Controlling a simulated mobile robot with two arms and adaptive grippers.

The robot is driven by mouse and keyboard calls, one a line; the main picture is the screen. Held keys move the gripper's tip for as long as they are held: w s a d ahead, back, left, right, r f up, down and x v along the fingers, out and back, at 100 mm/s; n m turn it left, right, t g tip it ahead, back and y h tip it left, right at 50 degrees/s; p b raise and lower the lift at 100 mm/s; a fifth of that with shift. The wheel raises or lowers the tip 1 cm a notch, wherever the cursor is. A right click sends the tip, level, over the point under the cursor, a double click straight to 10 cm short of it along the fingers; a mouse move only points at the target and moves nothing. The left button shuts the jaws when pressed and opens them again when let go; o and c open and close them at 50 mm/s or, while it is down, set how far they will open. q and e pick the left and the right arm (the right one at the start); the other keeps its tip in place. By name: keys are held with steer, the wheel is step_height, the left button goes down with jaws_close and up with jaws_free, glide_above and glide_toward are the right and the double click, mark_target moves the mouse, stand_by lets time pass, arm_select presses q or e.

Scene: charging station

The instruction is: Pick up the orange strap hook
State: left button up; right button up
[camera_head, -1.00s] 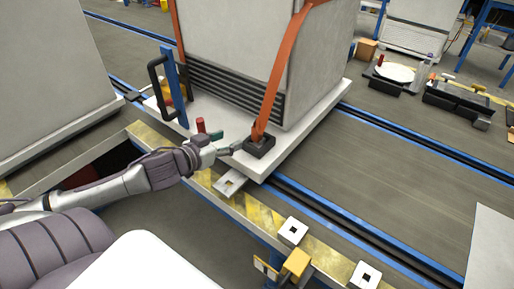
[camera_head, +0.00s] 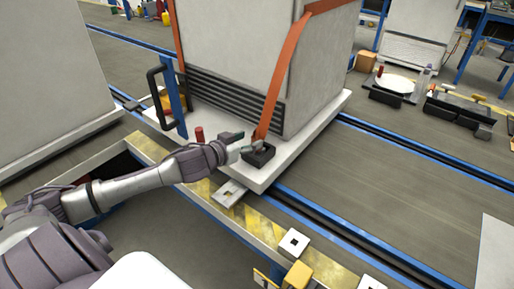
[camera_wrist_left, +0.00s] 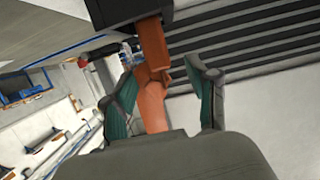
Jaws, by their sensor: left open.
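The orange strap (camera_head: 275,88) runs down the front corner of the large grey cabinet (camera_head: 235,45) to a black holder (camera_head: 262,158) on the white base. In the head view its lower end is partly hidden by my left gripper (camera_head: 250,147), which is at the holder. In the left wrist view the orange strap hook (camera_wrist_left: 153,50) comes out of the black holder (camera_wrist_left: 120,8) and passes between the two open fingers of my left gripper (camera_wrist_left: 165,92). I cannot tell whether either finger touches it. My right gripper is not in view.
The cabinet stands on a white base (camera_head: 310,118) with a red knob (camera_head: 199,134) near its left edge. A yellow-striped rail (camera_head: 250,215) crosses in front. A blue post with a black handle (camera_head: 155,90) stands at left.

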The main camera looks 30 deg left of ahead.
mark_target(254, 139)
arm_select(q)
steer(key=shift+w+f, duration=0.15)
steer(key=shift+w, duration=0.3)
steer(key=shift+b+x, duration=0.4)
steer(key=shift+x, duration=1.6)
steer(key=shift+s+f, duration=0.1)
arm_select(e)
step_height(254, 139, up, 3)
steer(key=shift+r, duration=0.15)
arm_select(q)
steer(key=shift+c, duration=0.3)
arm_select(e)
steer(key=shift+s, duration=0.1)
arm_select(q)
jaws_close()
